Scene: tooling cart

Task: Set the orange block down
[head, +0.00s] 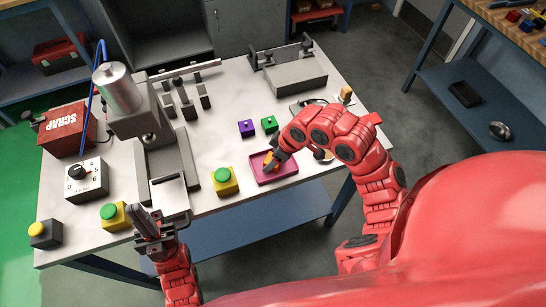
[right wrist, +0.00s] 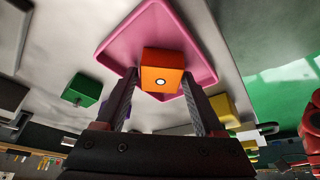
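The orange block (right wrist: 162,70) sits between the fingertips of my right gripper (right wrist: 161,78) in the right wrist view, and both fingers press its sides. In the head view the right gripper (head: 272,161) reaches from the right over the magenta tray (head: 290,167); the block (head: 268,166) shows only as a small orange patch. The tray also shows behind the block in the right wrist view (right wrist: 118,38). I cannot tell whether the block touches the tray floor. My left gripper (head: 146,220) is at the table's front edge, with no object visible in it; its finger gap is unclear.
A purple block (head: 246,128) and a green block (head: 269,124) lie behind the tray. A yellow box with a green button (head: 224,181) stands just left of it. A press (head: 150,125), a dial box (head: 87,181) and a red SCRAP bin (head: 68,129) fill the left side.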

